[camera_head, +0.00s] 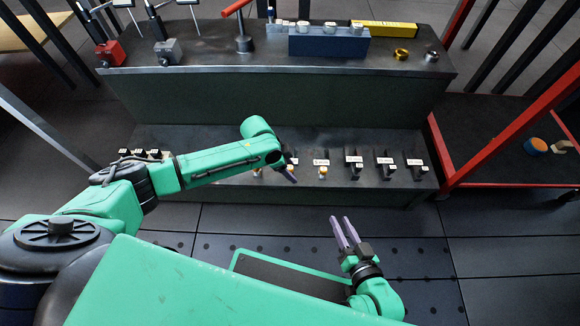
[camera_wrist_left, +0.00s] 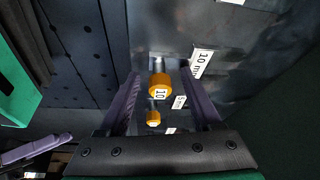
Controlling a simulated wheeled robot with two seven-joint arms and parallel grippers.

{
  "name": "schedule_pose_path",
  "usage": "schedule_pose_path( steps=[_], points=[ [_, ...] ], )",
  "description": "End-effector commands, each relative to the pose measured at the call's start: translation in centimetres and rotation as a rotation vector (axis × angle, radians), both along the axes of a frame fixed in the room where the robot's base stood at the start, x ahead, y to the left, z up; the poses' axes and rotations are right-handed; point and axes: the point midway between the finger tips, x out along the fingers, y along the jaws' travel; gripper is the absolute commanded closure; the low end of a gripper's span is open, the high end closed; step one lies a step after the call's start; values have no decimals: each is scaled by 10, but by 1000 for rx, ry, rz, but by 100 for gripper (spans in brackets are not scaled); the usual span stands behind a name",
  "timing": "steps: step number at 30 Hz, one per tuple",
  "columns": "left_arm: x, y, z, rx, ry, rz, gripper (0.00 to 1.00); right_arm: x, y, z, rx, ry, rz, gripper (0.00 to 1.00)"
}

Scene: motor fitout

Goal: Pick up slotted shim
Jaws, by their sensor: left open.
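I cannot pick out the slotted shim for certain. Several black, labelled pieces, one of them a black piece (camera_head: 385,164), stand in a row on the right of the low shelf. My left gripper (camera_head: 290,172) is over the middle of this shelf; it is open. In the left wrist view an orange-capped piece marked 10 (camera_wrist_left: 160,86) shows between its fingers, with a smaller orange-capped piece (camera_wrist_left: 153,118) behind it. Neither is visibly gripped. My right gripper (camera_head: 342,232) is open and empty in front of the shelf, over the floor.
An orange-capped piece (camera_head: 323,171) stands near my left gripper. The upper bench (camera_head: 270,75) rises behind, with a blue block (camera_head: 328,44), a yellow box (camera_head: 385,28) and a red-handled tool (camera_head: 242,30). A red-framed cart (camera_head: 500,140) is at right.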

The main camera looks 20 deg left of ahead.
Motion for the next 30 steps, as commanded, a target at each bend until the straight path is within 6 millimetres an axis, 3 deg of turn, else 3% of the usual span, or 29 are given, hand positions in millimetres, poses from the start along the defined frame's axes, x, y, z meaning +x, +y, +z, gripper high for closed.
schedule_pose_path(
  steps=[2, 3, 6, 8, 17, 22, 26, 30],
  points=[
    [0, 0, 1, 0, 0, 0, 34, 0, 0, 1, 0, 0, 0, 68],
    [0, 0, 1, 0, 1, 0, 42, 0, 0, 1, 0, 0, 0, 68],
    [0, 0, 1, 0, 1, 0, 80, 0, 0, 1, 0, 1, 0, 68],
    [0, 0, 1, 0, 1, 0, 100, 0, 0, 1, 0, 1, 0, 68],
    [0, 0, 2, -1, 0, 0, 100, 0, 0, 2, -1, 2, 1, 68],
    [0, 0, 13, -1, -2, -1, 100, -1, 1, 7, -3, 9, 5, 68],
    [1, 0, 39, -2, -4, -1, 100, 0, 0, 24, -14, 22, 16, 68],
    [1, 0, 90, -2, -5, -1, 100, 1, -1, 58, -39, 47, 37, 68]
  ],
)
